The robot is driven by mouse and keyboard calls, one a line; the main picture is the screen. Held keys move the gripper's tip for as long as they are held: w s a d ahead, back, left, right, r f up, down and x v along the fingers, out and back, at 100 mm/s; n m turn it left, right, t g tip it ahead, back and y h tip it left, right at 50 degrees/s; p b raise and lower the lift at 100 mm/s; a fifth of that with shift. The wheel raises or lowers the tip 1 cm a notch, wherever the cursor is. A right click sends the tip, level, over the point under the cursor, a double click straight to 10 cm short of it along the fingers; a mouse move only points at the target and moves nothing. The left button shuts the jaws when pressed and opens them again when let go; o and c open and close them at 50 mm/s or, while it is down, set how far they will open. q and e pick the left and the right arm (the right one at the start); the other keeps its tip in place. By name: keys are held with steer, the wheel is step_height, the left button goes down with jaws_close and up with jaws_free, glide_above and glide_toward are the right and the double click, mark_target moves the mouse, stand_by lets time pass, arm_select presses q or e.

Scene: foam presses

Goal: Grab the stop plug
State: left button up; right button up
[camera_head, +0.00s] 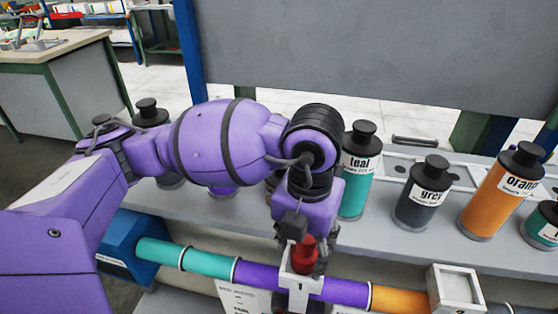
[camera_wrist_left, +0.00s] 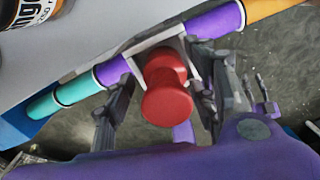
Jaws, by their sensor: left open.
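The red stop plug (camera_head: 304,251) sits upright in the white bracket (camera_head: 299,289) marked 1, on the coloured pipe. In the left wrist view the plug (camera_wrist_left: 167,88) is seen from above, with a round knob and a narrower neck. My left gripper (camera_head: 306,262) points down over it. In the wrist view its open fingers (camera_wrist_left: 160,98) stand on either side of the plug, with visible gaps. In the head view the gripper partly hides the plug. My right gripper is not in view.
The pipe has teal (camera_head: 207,263), purple and orange (camera_head: 400,301) sections. A second white bracket (camera_head: 455,287) stands to the right. Labelled canisters line the shelf behind, among them teal (camera_head: 356,187), grey (camera_head: 424,200) and orange (camera_head: 495,195). A grey panel (camera_head: 380,50) rises behind them.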

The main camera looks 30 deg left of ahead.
arm_select(q)
steer(key=shift+c, duration=0.4)
steer(key=shift+w, duration=0.1)
jaws_close()
steer(key=shift+r, duration=0.1)
